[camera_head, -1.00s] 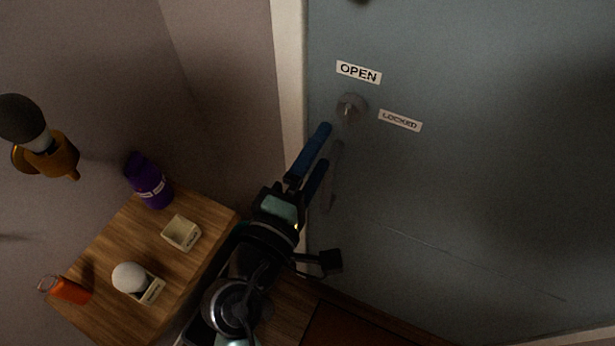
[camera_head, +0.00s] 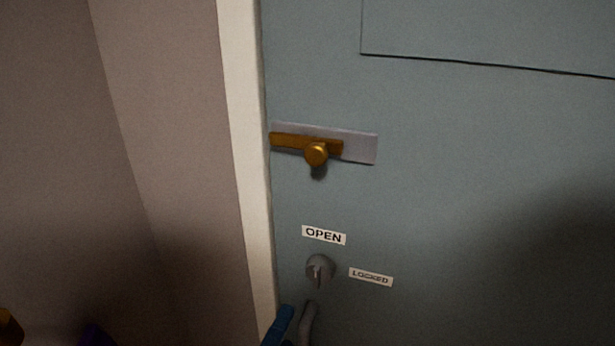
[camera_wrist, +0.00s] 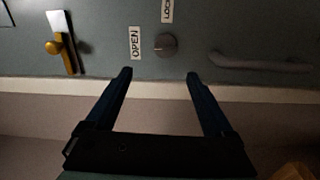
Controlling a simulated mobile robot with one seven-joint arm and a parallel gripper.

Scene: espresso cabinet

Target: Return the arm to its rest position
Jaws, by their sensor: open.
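My gripper (camera_wrist: 160,75) is open and empty in the wrist view, its two blue fingers apart and pointing toward the grey-blue door. In the head view only a blue finger (camera_head: 279,325) shows at the bottom edge; the rest of my arm is out of that frame. A round grey knob (camera_head: 319,270) is on the door, between an OPEN label (camera_head: 323,235) above and a LOCKED label (camera_head: 371,277) to its right. In the wrist view the knob (camera_wrist: 166,46) lies beyond the fingertips, with nothing between the fingers.
A brass latch (camera_head: 315,153) on a pale plate is higher on the door (camera_head: 480,180). A grey bar handle (camera_wrist: 262,63) is on the door at the right in the wrist view. A pale door frame (camera_head: 245,150) and a wall (camera_head: 160,120) stand at the left.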

